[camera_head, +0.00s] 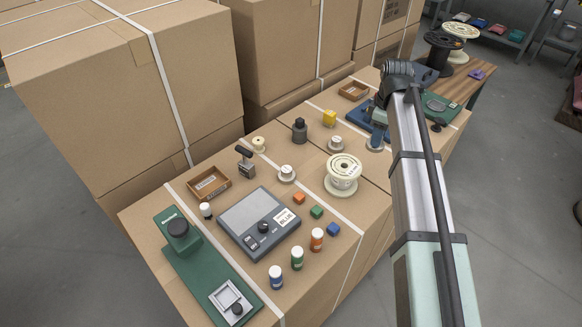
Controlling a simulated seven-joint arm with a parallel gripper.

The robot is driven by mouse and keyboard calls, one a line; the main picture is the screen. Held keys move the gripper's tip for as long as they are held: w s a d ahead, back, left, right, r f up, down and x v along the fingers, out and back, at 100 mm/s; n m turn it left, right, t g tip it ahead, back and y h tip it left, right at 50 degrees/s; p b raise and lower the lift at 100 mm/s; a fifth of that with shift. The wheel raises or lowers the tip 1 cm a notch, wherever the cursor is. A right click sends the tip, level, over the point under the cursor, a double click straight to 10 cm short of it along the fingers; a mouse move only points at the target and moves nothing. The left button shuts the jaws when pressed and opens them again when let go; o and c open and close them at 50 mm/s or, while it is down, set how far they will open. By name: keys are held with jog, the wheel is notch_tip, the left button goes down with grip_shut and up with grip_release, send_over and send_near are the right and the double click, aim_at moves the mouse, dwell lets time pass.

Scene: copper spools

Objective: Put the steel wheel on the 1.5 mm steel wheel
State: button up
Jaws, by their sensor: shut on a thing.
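A steel wheel (375,144), a small grey spool, is at my gripper (378,131) to the right of the middle of the boxes. My gripper points down and is shut on it; the fingers are small and partly hidden by my arm. I cannot tell whether the wheel touches the surface below. Two similar grey wheels with white labels stand on the cardboard: one (336,144) just left of my gripper, the other (287,174) farther left. Their labels are too small to read, so I cannot tell which is the 1.5 mm one.
A large cream spool (342,176) stands in front of the middle grey wheel. A grey scale (258,222), coloured blocks and small jars fill the front left.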

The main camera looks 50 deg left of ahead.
jog(key=s+a+r+n, duration=0.2)
jog(key=s+a, duration=0.9)
jog(key=s, duration=0.1)
notch_tip(320, 180, up, 2)
jog(key=m, duration=0.2)
send_over(287, 169)
jog(key=shift+d+f, duration=0.1)
jog(key=shift+f, duration=4.85)
jog(key=o, duration=1.1)
jog(key=shift+f, duration=0.1)
jog(key=shift+o, duration=0.2)
notch_tip(287, 169, up, 12)
